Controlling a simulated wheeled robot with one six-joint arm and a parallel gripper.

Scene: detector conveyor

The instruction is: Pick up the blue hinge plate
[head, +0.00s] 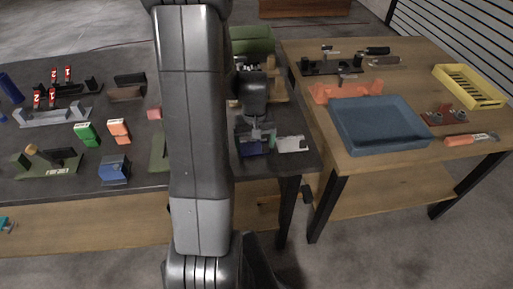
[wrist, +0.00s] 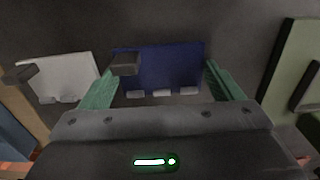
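The blue hinge plate (wrist: 172,66) is dark blue, with several pale knuckles along its near edge and a small grey block at its left corner. It lies on the dark table; in the head view it shows partly (head: 250,149) under my gripper (head: 256,133). In the wrist view the green fingers of my gripper (wrist: 160,82) stand apart, one by each side of the plate. Their tips are close to its edges; I cannot tell whether they touch. A similar white hinge plate (wrist: 62,76) lies to the left in the wrist view, and beside the blue one in the head view (head: 292,144).
A green piece (wrist: 292,70) lies right of the plate in the wrist view. The dark table holds a blue block (head: 114,170), green and orange boxes and several fixtures on the left. A blue-grey tray (head: 345,147) and a yellow crate (head: 490,101) stand on the wooden table.

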